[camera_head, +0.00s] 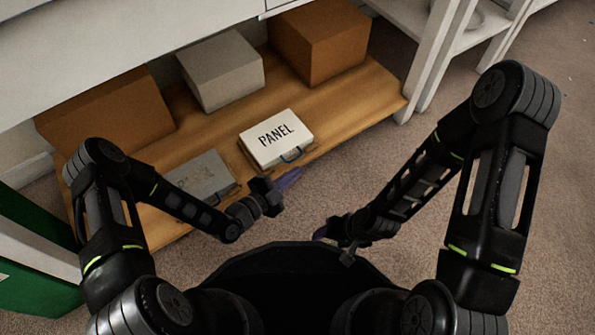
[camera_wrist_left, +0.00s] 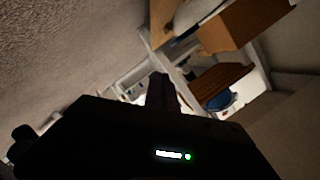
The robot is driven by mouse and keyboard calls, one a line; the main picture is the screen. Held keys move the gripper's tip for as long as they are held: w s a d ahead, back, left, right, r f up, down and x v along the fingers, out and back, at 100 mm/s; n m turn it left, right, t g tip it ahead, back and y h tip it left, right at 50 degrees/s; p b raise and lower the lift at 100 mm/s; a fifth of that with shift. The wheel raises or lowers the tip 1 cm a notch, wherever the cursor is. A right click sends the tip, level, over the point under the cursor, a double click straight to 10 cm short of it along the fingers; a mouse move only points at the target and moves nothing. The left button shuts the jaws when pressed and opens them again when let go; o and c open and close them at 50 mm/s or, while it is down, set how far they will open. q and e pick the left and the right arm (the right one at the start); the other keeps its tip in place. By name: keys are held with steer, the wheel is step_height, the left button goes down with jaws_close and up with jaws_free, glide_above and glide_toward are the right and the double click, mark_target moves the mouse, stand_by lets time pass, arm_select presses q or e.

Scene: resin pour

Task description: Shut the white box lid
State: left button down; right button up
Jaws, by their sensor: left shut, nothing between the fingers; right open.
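The white box (camera_head: 276,139) marked PANEL lies on the wooden lower shelf, with a blue handle on its front side. Its lid lies flat on top and looks closed; I cannot tell whether a thin gap is left. My left gripper (camera_head: 289,179) is shut and empty, just in front of the white box near the shelf's front edge, apart from the handle as far as I can see. Its dark fingers also show in the left wrist view (camera_wrist_left: 163,92). My right gripper (camera_head: 334,240) is open and empty, low over the carpet, away from the box.
A grey case (camera_head: 203,178) lies left of the white box. Brown cartons (camera_head: 108,112) (camera_head: 322,42) and a grey carton (camera_head: 222,72) stand behind on the wooden shelf (camera_head: 355,100). A white tabletop (camera_head: 110,35) overhangs them. Carpet (camera_head: 410,150) is clear at right.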

arm_select(q)
steer(key=p+v, duration=0.2)
steer(key=v, duration=0.5)
steer(key=shift+s+a, duration=0.15)
steer(key=shift+s, duration=0.15)
